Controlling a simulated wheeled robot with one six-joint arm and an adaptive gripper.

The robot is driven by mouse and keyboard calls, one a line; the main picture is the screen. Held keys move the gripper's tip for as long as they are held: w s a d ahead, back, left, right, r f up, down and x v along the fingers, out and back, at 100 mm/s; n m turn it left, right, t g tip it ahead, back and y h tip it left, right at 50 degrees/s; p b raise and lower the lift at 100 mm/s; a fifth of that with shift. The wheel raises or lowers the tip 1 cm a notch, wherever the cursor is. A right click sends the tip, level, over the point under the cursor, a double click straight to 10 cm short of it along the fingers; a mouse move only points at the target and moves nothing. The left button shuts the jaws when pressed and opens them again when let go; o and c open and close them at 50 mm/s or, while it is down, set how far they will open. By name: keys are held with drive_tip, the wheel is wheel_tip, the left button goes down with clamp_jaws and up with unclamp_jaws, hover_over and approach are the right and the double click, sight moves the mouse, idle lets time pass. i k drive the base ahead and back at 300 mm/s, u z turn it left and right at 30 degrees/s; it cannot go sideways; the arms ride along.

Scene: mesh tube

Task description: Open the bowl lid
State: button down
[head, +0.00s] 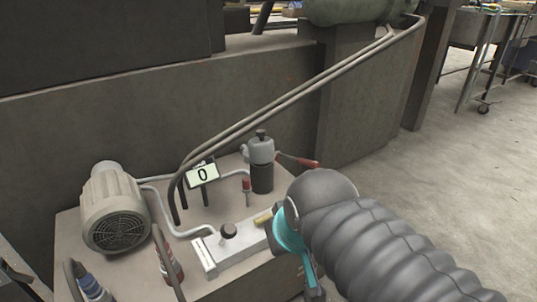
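I see no part that I can clearly tell as a bowl or its lid. A grey-topped canister (261,150) with a dark lower body and a small dark knob on top stands upright at the back right of the machine top. A pale rectangular block (232,253) with a dark round knob (228,230) lies nearer the front. My arm, in a grey ribbed sleeve with a teal part near its end, comes in from the lower right, beside the right end of this block. My gripper's fingers do not show.
A beige motor (114,208) stands on the left of the machine top (215,212). A display (202,174) reads 0. Long pipes (290,98) slant up to the right. A red-handled part (303,162) sticks out beside the canister. Open floor (405,178) lies to the right.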

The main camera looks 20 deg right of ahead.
sight(260, 136)
drive_tip(key=k, duration=0.8)
drive_tip(key=u, duration=1.1)
drive_tip(key=i, duration=1)
drive_tip(key=z, duration=1.35)
